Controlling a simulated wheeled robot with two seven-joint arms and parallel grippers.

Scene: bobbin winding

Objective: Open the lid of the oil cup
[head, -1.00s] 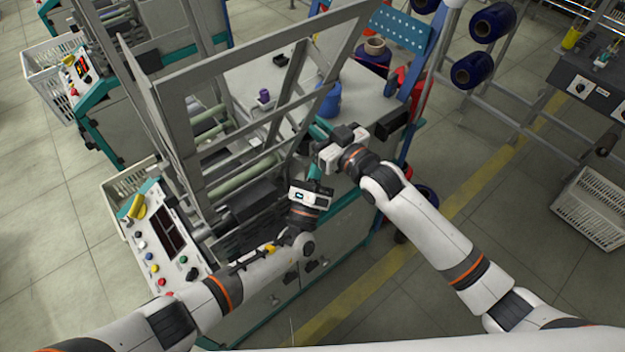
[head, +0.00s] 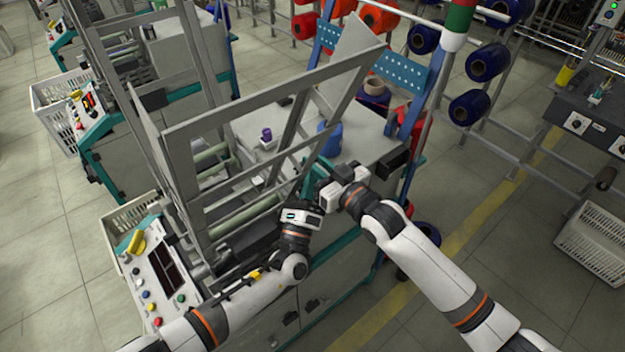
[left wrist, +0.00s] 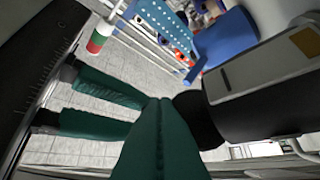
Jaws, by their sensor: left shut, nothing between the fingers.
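A blue cup-like vessel (head: 329,138) stands on the grey machine top, partly behind a bar of the tilted frame. A small purple-capped item (head: 266,134) stands further left. I cannot tell for sure which is the oil cup, and no open lid is visible. My left gripper (head: 311,183) is in front of the blue vessel, apart from the purple-capped item. Its teal fingers (left wrist: 160,135) are together and empty in the left wrist view. My right gripper (head: 336,184) is close beside it on the right; its fingertips are not clear. A blue shape (left wrist: 225,45) shows in the left wrist view.
The grey frame (head: 270,90) of the machine rises left of and behind my left gripper. A control panel (head: 160,275) lies at front left. A blue perforated rack (head: 400,72) with spools stands behind. A brown ring-shaped item (head: 374,86) is near the back of the machine.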

